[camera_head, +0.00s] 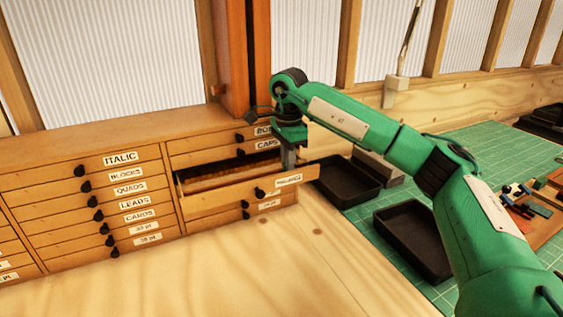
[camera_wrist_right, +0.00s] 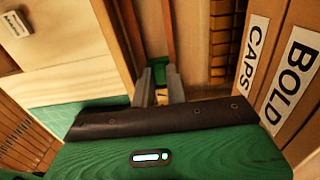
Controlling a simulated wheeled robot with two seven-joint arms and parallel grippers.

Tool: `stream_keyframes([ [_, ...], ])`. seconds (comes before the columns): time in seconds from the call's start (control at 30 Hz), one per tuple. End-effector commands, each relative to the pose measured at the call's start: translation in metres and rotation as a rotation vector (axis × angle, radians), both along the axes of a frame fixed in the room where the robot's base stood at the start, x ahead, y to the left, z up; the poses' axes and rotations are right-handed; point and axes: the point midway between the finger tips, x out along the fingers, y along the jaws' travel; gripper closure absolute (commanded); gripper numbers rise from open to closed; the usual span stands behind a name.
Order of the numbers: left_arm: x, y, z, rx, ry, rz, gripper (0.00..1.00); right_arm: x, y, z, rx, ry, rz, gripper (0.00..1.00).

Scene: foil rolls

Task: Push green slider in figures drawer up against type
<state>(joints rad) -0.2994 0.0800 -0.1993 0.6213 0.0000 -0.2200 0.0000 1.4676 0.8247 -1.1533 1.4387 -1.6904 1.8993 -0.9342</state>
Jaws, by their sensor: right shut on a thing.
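The figures drawer (camera_head: 240,196) stands pulled out of the wooden cabinet, with a black knob and a small label on its front. Rows of brown type (camera_head: 215,181) lie inside it; type also shows in the right wrist view (camera_wrist_right: 221,55). The green slider (camera_wrist_right: 159,69) shows in the right wrist view in a channel of the drawer, at my fingertips. My right gripper (camera_head: 289,163) points down into the right end of the drawer. Its fingers (camera_wrist_right: 161,92) are shut on the slider, which the gripper hides in the head view. My left gripper is not in view.
The drawers labelled CAPS (camera_head: 267,144) and BOLD above are shut, close beside my right gripper. Shut drawers with black knobs fill the cabinet (camera_head: 110,140) at left. Two black trays (camera_head: 345,182) (camera_head: 412,237) stand on the green mat. The wooden bench in front (camera_head: 240,270) is clear.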

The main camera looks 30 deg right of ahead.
Motion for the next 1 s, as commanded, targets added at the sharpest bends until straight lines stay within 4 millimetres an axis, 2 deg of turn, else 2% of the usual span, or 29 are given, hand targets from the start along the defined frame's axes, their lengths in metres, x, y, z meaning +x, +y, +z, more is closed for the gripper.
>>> stream_keyframes([
  [0.07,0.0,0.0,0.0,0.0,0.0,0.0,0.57,0.0,-0.001,0.001,-0.001,-0.001,-0.002,1.0],
  [0.1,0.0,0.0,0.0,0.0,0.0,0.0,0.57,0.0,-0.001,0.001,-0.001,-0.001,-0.002,0.84],
  [0.13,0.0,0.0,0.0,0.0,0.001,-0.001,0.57,0.0,-0.001,0.001,-0.001,-0.001,-0.002,0.78],
  [0.17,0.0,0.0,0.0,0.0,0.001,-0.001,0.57,0.0,-0.001,0.001,-0.001,-0.001,-0.002,0.76],
  [0.43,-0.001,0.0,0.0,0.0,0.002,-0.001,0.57,0.0,0.0,0.001,0.0,-0.001,-0.001,0.76],
  [0.53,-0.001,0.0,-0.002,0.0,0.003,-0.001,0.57,0.001,0.0,0.007,0.001,-0.003,-0.001,0.76],
  [0.67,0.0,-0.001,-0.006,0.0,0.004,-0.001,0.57,0.001,0.0,0.026,0.002,-0.005,-0.001,0.76],
  [0.8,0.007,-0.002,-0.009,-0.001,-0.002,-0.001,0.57,0.001,0.0,0.058,0.001,-0.006,-0.001,0.76],
  [0.9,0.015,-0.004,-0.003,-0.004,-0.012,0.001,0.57,0.0,-0.001,0.077,-0.001,-0.005,-0.002,0.76],
  [1.0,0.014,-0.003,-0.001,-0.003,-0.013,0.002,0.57,0.0,-0.001,0.093,-0.001,-0.005,-0.001,0.76],
])
